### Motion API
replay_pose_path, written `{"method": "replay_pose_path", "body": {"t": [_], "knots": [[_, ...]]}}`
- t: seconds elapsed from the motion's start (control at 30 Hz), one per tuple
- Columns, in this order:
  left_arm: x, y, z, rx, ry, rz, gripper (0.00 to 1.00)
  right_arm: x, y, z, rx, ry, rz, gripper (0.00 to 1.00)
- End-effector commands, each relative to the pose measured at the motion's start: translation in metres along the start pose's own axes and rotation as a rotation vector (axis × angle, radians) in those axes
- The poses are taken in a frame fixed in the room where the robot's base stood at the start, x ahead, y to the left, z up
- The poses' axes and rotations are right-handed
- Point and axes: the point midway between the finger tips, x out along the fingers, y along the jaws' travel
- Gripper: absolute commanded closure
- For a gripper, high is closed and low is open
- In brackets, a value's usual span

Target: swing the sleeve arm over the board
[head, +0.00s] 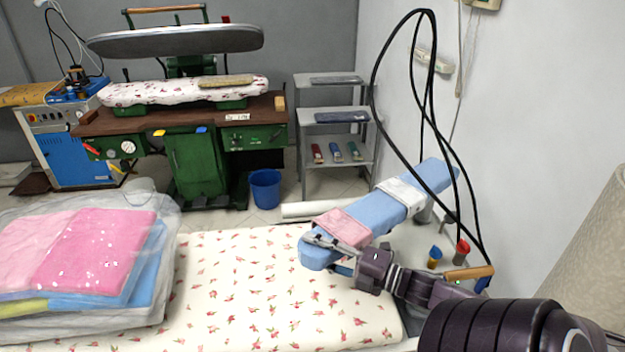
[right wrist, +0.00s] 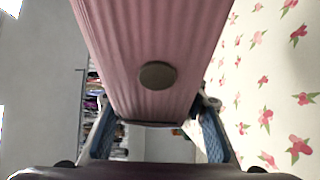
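The sleeve arm (head: 415,195) is a narrow pale-blue padded arm with a white cloth and a pink cloth (head: 341,228) around it. It slants from the back right to the near left, with its near end over the right part of the floral board (head: 240,285). My right gripper (head: 330,250) is at that near end, one finger beside the pink cloth. In the right wrist view, a pink ribbed surface (right wrist: 155,40) with a round knob lies between the fingers (right wrist: 156,130), which appear to meet its sides. My left gripper is not in view.
Bagged pink and blue laundry (head: 85,255) covers the board's left part. Black cables (head: 425,100) hang at the right wall. Small red and blue cups (head: 462,251) stand behind my right arm. A green press (head: 190,150), blue bucket (head: 265,188) and shelf (head: 335,125) stand behind.

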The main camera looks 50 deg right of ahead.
Motion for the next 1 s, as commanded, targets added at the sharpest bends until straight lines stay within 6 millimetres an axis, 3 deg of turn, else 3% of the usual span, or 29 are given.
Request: {"method": "replay_pose_path", "body": {"t": [0.3,0.47,1.0], "knots": [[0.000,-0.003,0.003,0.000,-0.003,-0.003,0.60,0.001,0.003,0.002,-0.002,-0.003,0.005,0.54],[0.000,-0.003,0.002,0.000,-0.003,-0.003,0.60,-0.009,0.003,0.002,-0.001,-0.004,0.005,0.54],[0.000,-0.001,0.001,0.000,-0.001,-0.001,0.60,-0.110,0.002,0.001,-0.001,-0.006,0.004,0.54]]}}
